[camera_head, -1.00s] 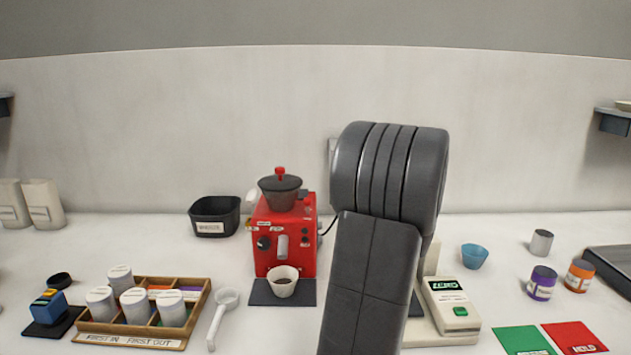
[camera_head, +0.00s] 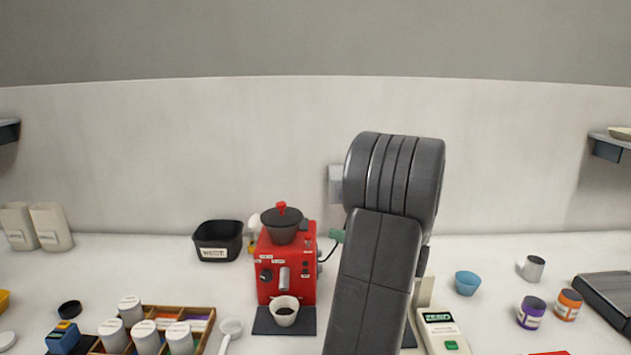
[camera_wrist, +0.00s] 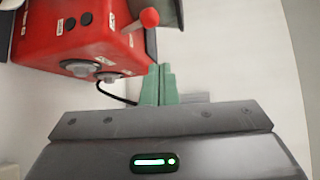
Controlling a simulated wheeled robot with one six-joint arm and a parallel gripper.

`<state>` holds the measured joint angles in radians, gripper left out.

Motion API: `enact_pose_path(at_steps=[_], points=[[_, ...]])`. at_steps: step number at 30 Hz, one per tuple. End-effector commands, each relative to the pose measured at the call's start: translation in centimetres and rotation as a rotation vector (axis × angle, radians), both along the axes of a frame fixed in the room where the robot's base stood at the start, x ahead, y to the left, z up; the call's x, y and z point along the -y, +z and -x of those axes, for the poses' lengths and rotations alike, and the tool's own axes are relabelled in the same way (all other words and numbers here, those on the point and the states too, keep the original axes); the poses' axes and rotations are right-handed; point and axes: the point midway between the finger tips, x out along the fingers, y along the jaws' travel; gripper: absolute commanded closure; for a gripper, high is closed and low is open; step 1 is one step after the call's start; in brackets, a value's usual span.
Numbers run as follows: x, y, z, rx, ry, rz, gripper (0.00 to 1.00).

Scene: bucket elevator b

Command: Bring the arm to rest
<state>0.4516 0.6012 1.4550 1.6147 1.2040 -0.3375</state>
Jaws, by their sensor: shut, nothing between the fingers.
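My arm stands up in the middle of the head view, bent at a dark grey joint, and hides part of the counter and wall behind it. My gripper (camera_wrist: 159,72) shows in the wrist view with its two green fingers together and nothing between them. A small green part of the gripper (camera_head: 337,236) shows left of my arm in the head view. The red grinder (camera_head: 285,265) stands left of my arm; it also fills the upper left of the wrist view (camera_wrist: 85,35), beyond the fingers. I see no contact between them.
A white cup (camera_head: 284,317) stands on the dark mat before the grinder. A black bin (camera_head: 217,240) is behind it to the left. A wooden rack (camera_head: 205,318) with several canisters is front left. A scale (camera_head: 443,335), blue bowl (camera_head: 467,283) and jars are right.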

Motion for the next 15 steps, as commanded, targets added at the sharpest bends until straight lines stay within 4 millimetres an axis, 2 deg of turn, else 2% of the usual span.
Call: enact_pose_path(at_steps=[1,9,15], points=[[0.0,0.6,0.0,-0.012,0.001,0.0,1.0],[-0.1,0.6,0.3,-0.07,0.002,0.003,1.0],[1.6,0.5,1.8,-0.064,0.0,0.004,1.0]])
